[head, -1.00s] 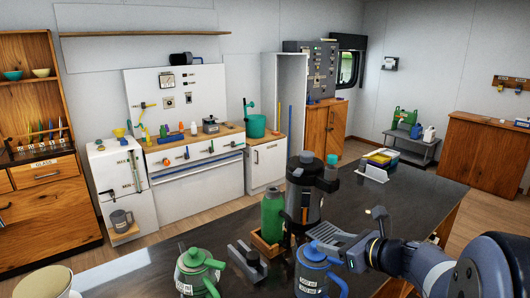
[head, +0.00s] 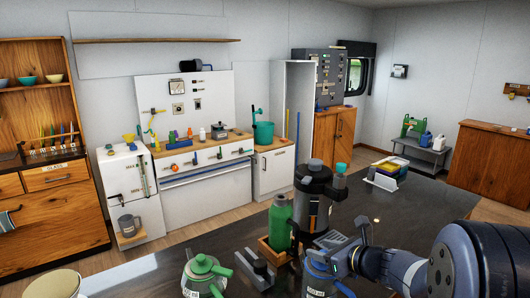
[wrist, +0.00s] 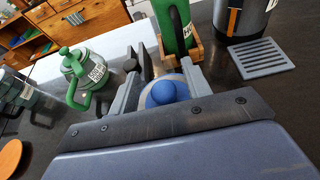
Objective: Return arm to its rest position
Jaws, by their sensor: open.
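My gripper (head: 345,250) is at the front right of the dark counter in the head view, just above and beside the blue lidded pot (head: 318,278). In the wrist view my gripper (wrist: 160,68) has its two fingers apart, with nothing held between them. The blue pot's round lid (wrist: 167,91) shows between and below the fingers; its body is mostly hidden by the gripper. Whether a finger touches the pot I cannot tell. My arm reaches in from the lower right of the head view.
A green teapot (head: 205,277), a green flask (head: 279,222) in a wooden holder and a tall dark urn (head: 313,200) stand close by. A slatted grey tray (wrist: 261,57) lies before the urn. The counter (head: 440,196) is clear at the right, beyond my arm.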

